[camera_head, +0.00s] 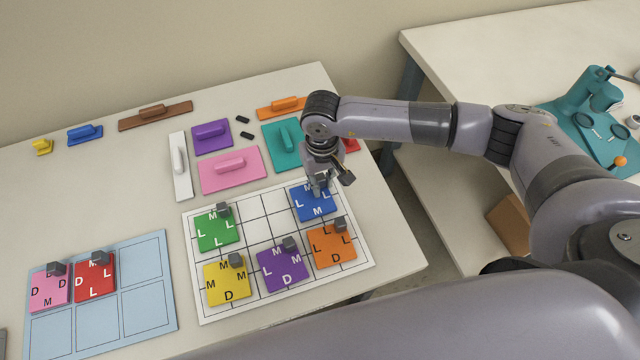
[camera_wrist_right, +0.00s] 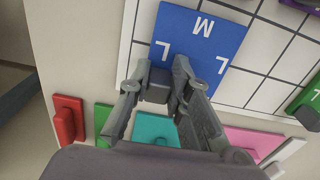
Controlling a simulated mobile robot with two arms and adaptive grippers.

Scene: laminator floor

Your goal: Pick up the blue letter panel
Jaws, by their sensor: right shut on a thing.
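The blue letter panel (camera_head: 318,207) lies at the top right of the white grid board (camera_head: 262,208), with white letters L, M and L showing. It also shows in the right wrist view (camera_wrist_right: 200,45). My right gripper (camera_head: 319,188) is above the panel. In the right wrist view its fingers (camera_wrist_right: 160,95) are shut on the grey grip block at the panel's edge. Whether the panel is lifted off the board I cannot tell. My left gripper is in neither view.
Green (camera_head: 217,232), yellow (camera_head: 228,283), purple (camera_head: 282,268) and orange (camera_head: 333,247) panels lie on the grid board. A light blue board (camera_head: 147,318) holds pink (camera_head: 48,290) and red (camera_head: 95,277) panels. Handled blocks, such as the pink one (camera_head: 240,172), lie behind.

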